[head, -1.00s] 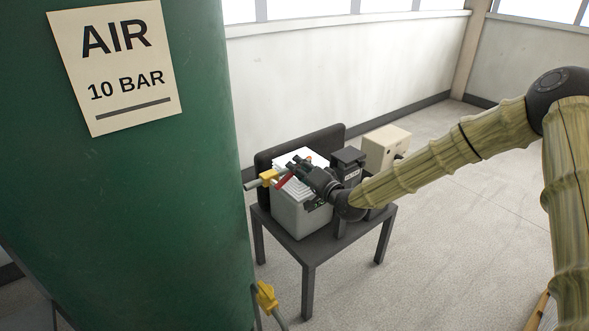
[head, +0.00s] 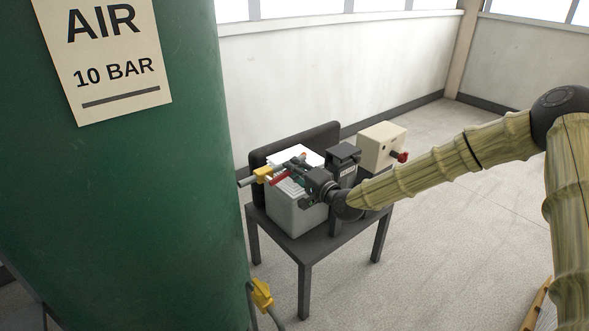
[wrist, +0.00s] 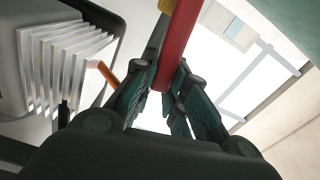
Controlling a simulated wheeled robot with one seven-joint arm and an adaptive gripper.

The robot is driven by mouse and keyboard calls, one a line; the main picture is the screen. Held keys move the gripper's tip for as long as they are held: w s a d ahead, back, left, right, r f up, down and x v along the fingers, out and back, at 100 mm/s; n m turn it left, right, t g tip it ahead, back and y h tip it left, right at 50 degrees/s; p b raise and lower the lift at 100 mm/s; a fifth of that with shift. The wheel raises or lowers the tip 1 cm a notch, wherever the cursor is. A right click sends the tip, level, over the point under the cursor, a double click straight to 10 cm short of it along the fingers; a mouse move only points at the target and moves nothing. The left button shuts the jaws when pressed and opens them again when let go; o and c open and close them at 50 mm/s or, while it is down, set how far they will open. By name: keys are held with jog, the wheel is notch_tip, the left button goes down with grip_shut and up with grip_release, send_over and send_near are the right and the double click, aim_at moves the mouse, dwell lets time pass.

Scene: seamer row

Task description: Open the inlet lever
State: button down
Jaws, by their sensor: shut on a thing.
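The inlet lever is a red bar (head: 279,180) beside a yellow valve body (head: 262,174) on a grey pipe, at the left of a light grey ribbed unit on a small dark table. My gripper (head: 292,168) reaches it from the right. In the wrist view the red lever (wrist: 180,45) runs down from the top between the green-padded fingers (wrist: 167,95), which are shut on it. A bit of yellow shows beside its upper end.
The grey unit (head: 291,212) with white fins sits on the dark table (head: 318,240). A black box (head: 343,157) and a beige box (head: 381,146) with a red handle (head: 402,157) stand to the right. A large green air tank (head: 130,200) fills the left.

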jog(key=c, duration=1.4)
grip_release()
jog(key=v, duration=1.2)
jog(key=shift+f, duration=0.1)
